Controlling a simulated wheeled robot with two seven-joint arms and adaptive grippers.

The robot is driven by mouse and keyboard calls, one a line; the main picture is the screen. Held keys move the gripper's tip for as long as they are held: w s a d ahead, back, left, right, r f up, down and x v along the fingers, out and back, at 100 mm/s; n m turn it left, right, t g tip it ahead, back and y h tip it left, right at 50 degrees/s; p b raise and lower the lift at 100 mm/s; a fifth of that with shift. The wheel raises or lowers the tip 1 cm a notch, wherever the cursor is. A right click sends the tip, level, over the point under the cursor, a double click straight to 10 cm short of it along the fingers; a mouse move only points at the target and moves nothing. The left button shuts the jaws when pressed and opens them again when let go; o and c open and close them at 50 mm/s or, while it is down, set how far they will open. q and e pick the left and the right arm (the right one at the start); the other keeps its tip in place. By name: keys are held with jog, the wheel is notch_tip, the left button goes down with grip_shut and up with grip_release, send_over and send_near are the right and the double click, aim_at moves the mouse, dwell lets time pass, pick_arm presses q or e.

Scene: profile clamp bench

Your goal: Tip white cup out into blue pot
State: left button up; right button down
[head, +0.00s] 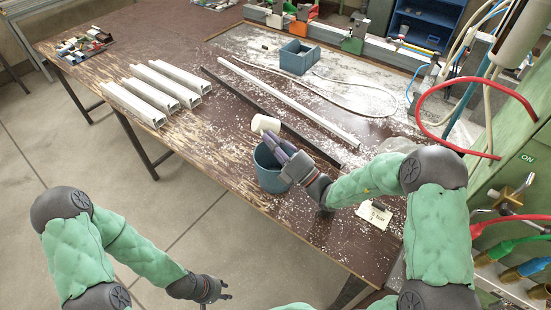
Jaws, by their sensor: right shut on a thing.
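The white cup (266,123) is tilted on its side just above the far rim of the blue pot (270,180). My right gripper (279,146) is shut on the cup and reaches over the pot from the right. The pot stands on the bench near its front edge, and the gripper hides part of its opening. I cannot see into the cup or tell what is in the pot. My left gripper (222,290) hangs low in front of the bench, away from both, and looks empty. Its fingers are too small to judge.
Several white profiles (150,90) lie at the left of the worn bench (215,180). A dark bar (260,110) and a long white bar (290,100) lie behind the pot. A blue-grey box (298,57) stands farther back. Hoses and a green machine (520,185) crowd the right.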

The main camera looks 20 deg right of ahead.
pick_arm(q)
jog(key=shift+f, duration=0.55)
pick_arm(e)
jog(key=shift+w+a+f+n+g, duration=0.1)
jog(key=shift+a+f+n+g, duration=0.05)
jog(key=shift+f+n+g, duration=0.25)
